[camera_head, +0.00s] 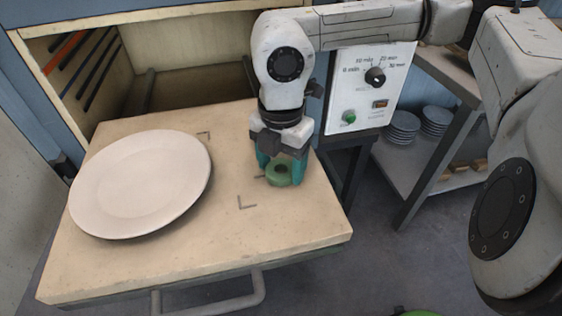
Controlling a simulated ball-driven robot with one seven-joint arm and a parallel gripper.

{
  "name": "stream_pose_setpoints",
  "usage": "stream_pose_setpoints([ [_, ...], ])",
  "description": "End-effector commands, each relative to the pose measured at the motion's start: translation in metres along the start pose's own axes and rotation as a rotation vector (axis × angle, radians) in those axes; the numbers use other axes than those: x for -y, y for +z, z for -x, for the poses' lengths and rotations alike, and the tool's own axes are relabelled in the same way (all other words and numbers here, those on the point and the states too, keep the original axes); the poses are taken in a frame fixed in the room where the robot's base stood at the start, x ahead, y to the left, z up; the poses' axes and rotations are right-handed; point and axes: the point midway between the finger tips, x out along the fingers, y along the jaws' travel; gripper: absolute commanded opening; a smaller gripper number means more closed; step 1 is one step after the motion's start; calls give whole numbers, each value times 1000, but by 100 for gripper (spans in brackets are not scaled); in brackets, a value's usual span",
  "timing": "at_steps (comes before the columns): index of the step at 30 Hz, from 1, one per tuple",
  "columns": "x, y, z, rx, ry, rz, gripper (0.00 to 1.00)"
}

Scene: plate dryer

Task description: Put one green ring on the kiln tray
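The kiln tray (190,262) is a pale slab pulled out in front of the kiln opening, with a metal handle at its front. A green ring (279,177) is at the right part of the tray, low at its surface. My gripper (281,168) points down over the ring, with teal fingers apart on either side of it. The fingertips are close to the ring's sides; I cannot tell whether they press on it or whether the ring rests fully on the tray.
A large pale plate (140,185) covers the tray's left part. A control panel (371,88) stands behind right. A shelf with stacked plates (403,126) is farther right. A green edge (418,313) shows at the bottom.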

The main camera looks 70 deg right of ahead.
Motion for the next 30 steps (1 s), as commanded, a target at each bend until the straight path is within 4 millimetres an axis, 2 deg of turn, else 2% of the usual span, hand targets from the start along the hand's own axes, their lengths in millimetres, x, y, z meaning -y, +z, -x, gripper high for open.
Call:
stream_pose_setpoints([
  [1,0,0,1,0,0,0,71],
  [6,0,0,1,0,0,0,87],
  [14,0,0,2,0,0,0,88],
  [18,0,0,9,1,1,0,88],
  [20,0,0,18,1,2,-1,88],
  [30,0,0,88,2,1,-1,88],
])
